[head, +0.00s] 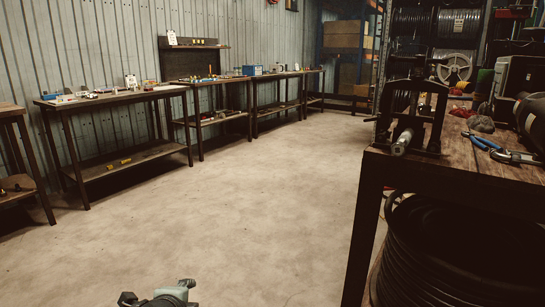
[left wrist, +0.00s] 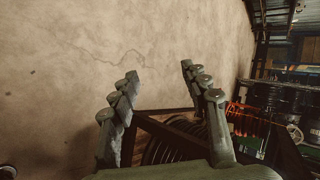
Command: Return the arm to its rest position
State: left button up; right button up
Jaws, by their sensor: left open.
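My left gripper (left wrist: 160,76) shows in the left wrist view with its two fingers spread apart and nothing between them. Bare concrete floor fills the view beyond the fingertips. In the head view only a small grey-green piece of my own arm or gripper shows at the bottom edge, left of centre, over open floor. It touches nothing there that I can see. My right gripper is in neither view.
A wooden workbench (head: 362,205) stands at the right with a dark crimper-like machine (head: 411,108) and blue-handled pliers (head: 484,144) on it. Coiled black hose (head: 450,255) lies below. Benches (head: 115,97) line the left wall. The floor (head: 240,210) between is clear.

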pick_arm(q)
jog(key=s+a+f+n+g+y, duration=0.25)
jog(key=s+a+f+n, duration=0.45)
jog(key=s+a+f, duration=0.45)
jog(key=s+a+f+n+g+y, duration=0.2)
jog(key=s+a+f+n+g, duration=0.3)
jog(key=s+a+f, duration=0.6)
jog(key=s+d+f+n+h, duration=0.1)
jog(key=d+n+h, duration=0.1)
jog(key=d, duration=0.5)
jog(key=s+d+f+n+h, duration=0.1)
jog(key=d+n, duration=0.1)
jog(key=d, duration=0.5)
jog(key=shift+s+d+f+t+h, duration=0.2)
jog(key=shift+s+f+t+h, duration=0.15)
jog(key=shift+f, duration=0.05)
